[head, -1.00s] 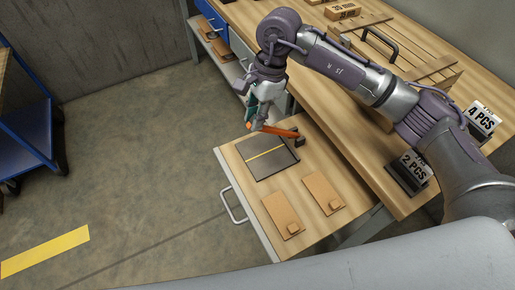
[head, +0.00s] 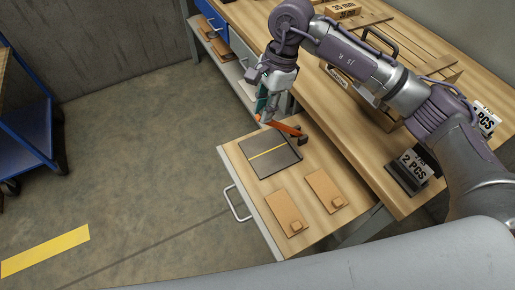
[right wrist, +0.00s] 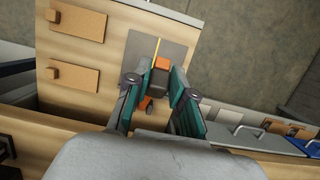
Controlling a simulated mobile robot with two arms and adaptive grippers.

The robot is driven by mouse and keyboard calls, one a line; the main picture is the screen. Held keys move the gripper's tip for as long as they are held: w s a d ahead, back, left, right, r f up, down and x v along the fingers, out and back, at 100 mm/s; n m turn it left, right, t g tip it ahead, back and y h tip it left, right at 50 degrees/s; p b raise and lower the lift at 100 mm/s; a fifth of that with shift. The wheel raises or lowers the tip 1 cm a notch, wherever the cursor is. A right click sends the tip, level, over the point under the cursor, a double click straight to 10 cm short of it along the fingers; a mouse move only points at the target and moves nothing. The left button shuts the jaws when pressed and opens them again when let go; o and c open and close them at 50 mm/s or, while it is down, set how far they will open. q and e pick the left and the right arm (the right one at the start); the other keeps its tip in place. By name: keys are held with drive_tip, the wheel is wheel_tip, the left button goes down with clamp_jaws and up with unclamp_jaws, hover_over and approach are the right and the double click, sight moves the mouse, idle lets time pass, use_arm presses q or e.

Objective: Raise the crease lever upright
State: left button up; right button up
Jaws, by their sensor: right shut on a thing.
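The orange crease lever (head: 286,129) slants low over the drawer board, its far end at a small dark bracket (head: 302,138) beside a dark plate (head: 262,166) with a yellow line. It is tilted, not upright. My right gripper (head: 263,119) is shut on the lever's free end. In the right wrist view, orange parts of the lever (right wrist: 161,63) show between and beyond the teal fingers of my right gripper (right wrist: 157,85). The fingers partly hide the lever. My left gripper is in neither view.
Two brown pieces with small blocks, a left one (head: 288,211) and a right one (head: 324,190), lie on the pulled-out drawer (head: 262,220). The wooden bench (head: 350,150) stands to the right with "2 PCS" (head: 413,166) and "4 PCS" signs. Open floor lies left.

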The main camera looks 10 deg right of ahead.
drive_tip(key=shift+r, duration=0.1)
drive_tip(key=shift+w+d+r, duration=0.2)
drive_tip(key=shift+d+r, duration=0.1)
drive_tip(key=shift+d, duration=0.3)
drive_tip(key=shift+w+d+r, duration=0.2)
drive_tip(key=shift+d+r, duration=0.05)
drive_tip(key=shift+d, duration=0.3)
drive_tip(key=shift+d, duration=0.1)
